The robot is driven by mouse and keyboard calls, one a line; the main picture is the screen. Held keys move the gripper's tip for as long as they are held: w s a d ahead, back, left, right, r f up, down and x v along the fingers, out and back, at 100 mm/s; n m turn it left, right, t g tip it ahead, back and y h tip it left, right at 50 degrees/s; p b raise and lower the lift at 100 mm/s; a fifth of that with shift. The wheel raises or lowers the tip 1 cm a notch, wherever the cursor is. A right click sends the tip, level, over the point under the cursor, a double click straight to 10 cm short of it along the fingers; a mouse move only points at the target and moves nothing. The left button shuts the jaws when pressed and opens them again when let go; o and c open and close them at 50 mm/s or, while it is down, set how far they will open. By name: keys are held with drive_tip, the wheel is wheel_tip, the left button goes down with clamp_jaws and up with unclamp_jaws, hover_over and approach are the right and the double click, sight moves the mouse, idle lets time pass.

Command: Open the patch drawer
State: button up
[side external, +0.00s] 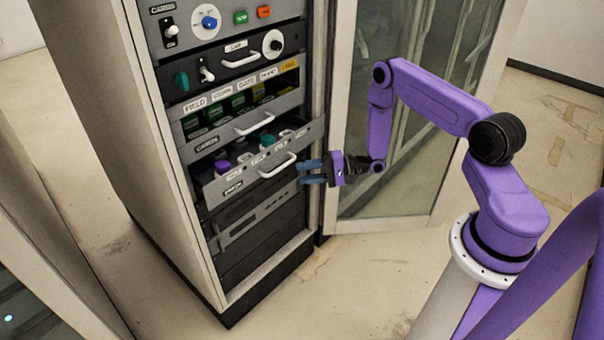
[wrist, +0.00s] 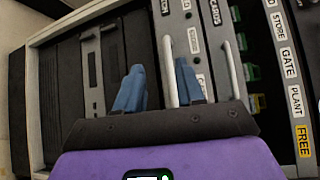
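The patch drawer (side external: 232,183) is partly pulled out of the rack, with a small front label too blurred to read. Small items, one of them purple (side external: 222,166), show inside it. Its white bar handle (side external: 278,166) also shows in the wrist view (wrist: 170,72), where it runs upright between my two blue fingers. My gripper (side external: 308,173) is open at the right end of this drawer front, and it fills the lower middle of the wrist view (wrist: 160,86). I cannot tell whether the fingertips reach past the handle in depth.
The cards drawer (side external: 206,146), with its own handle (side external: 254,123), sits just above. Higher panels carry knobs and another handle (side external: 241,61). A dark slotted panel (side external: 250,215) lies below. An open glazed door (side external: 385,190) stands right of the rack, behind my arm.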

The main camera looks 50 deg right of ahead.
drive_tip(key=shift+x, duration=0.8)
clamp_jaws()
idle(0.9)
unclamp_jaws()
drive_tip(key=v, duration=1.7)
drive_tip(key=shift+s+d, duration=0.15)
drive_tip(key=shift+d, duration=0.1)
